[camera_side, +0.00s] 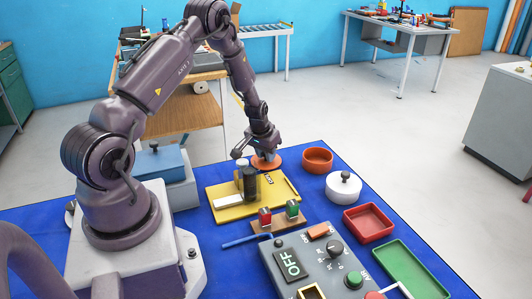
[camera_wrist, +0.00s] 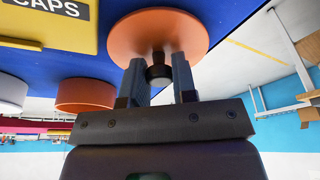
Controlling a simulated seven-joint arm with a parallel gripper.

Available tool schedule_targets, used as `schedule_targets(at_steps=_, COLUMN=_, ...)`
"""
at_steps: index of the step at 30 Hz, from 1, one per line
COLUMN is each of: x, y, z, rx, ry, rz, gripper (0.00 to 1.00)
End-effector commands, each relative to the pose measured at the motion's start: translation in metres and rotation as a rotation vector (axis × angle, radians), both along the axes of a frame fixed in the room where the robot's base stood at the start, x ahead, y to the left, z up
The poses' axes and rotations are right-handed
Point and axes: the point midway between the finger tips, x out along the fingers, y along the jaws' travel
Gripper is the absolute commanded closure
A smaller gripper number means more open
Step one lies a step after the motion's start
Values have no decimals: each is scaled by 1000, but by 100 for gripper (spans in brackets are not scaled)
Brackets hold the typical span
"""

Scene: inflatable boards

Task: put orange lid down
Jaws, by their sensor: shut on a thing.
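The orange lid (camera_side: 267,161) is a round disc with a dark knob, at the far part of the blue table in the side view. My gripper (camera_side: 265,150) is over it, with its fingers on either side of the knob. In the wrist view the orange lid (camera_wrist: 158,36) sits just beyond the fingertips, and my gripper (camera_wrist: 158,75) is shut on its dark knob. I cannot tell whether the lid touches the table. An orange round container (camera_side: 317,160) stands just right of the lid; it also shows in the wrist view (camera_wrist: 85,95).
A yellow board (camera_side: 225,212) with a dark upright part lies in front of the lid. A white lidded pot (camera_side: 343,187), a red tray (camera_side: 369,223) and a green tray (camera_side: 410,270) line the right side. A grey control panel (camera_side: 300,240) is at the front.

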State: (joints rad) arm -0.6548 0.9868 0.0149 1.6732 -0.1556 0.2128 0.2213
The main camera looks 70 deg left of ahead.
Motion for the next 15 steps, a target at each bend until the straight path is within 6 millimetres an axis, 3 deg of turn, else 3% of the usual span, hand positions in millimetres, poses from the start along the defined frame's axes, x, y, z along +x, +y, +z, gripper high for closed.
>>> schedule_targets(at_steps=1, x=0, y=0, z=-2, rx=-1, ry=1, rz=0, gripper=97)
schedule_targets(at_steps=2, x=0, y=0, z=-2, rx=-1, ry=1, rz=0, gripper=72)
schedule_targets(at_steps=5, x=0, y=0, z=-2, rx=0, ry=0, rz=0, gripper=49)
schedule_targets(at_steps=15, x=0, y=0, z=2, rx=1, ry=-1, rz=0, gripper=49)
